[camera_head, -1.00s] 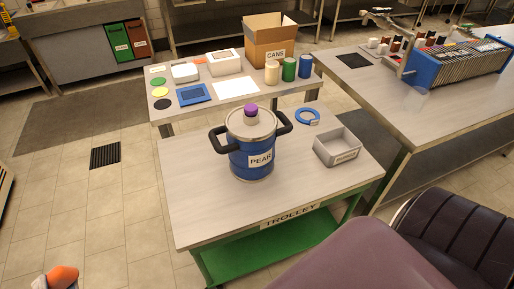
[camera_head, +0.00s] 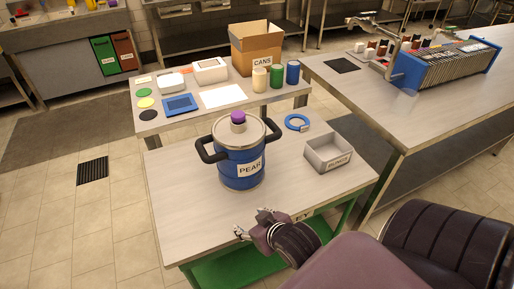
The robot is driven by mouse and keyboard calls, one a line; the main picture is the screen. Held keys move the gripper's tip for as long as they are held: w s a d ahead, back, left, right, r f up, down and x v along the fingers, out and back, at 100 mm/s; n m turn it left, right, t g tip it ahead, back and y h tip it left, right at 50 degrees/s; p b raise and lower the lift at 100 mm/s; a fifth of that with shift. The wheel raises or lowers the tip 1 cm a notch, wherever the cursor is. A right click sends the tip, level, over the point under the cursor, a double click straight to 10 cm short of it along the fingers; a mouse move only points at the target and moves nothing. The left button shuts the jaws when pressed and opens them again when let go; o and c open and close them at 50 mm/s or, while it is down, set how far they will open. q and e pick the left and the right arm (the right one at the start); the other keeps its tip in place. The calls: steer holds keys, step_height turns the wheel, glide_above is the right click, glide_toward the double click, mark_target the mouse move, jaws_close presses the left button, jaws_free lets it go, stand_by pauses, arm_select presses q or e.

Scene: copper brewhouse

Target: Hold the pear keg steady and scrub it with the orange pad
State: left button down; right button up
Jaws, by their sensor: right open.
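The pear keg (camera_head: 240,160) is a blue drum with a pale lid, a purple knob, two black side handles and a PEAR label. It stands upright on the trolley's grey top (camera_head: 178,215). My right gripper (camera_head: 251,223) is open and empty over the trolley's front edge, in front of the keg and apart from it. My left gripper is out of view. I cannot make out the orange pad in the current view.
A grey bin (camera_head: 329,152) and a blue ring (camera_head: 297,122) sit on the trolley, right of the keg. Behind is a table with a CANS box (camera_head: 253,50), several cans and coloured discs. A workbench (camera_head: 420,115) stands at right. The trolley top left of the keg is clear.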

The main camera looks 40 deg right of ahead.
steer(key=w+d+r+m+t+h, duration=0.1)
steer(key=w+d+r+t, duration=0.5)
steer(key=r, duration=0.3)
steer(key=t+h, duration=0.1)
steer(key=t, duration=0.2)
glide_toward(242, 128)
steer(key=shift+m, duration=0.4)
steer(key=w, duration=0.4)
steer(key=w+d+p, duration=0.1)
steer(key=w, duration=0.3)
steer(key=w+d, duration=0.1)
steer(key=w, duration=0.3)
steer(key=shift+w+r, duration=0.2)
steer(key=shift+w, duration=0.1)
steer(key=shift+c, duration=0.5)
jaws_close()
steer(key=c, duration=0.7)
jaws_free()
steer(key=shift+c, duration=0.2)
steer(key=c, duration=0.5)
steer(key=shift+c, duration=0.2)
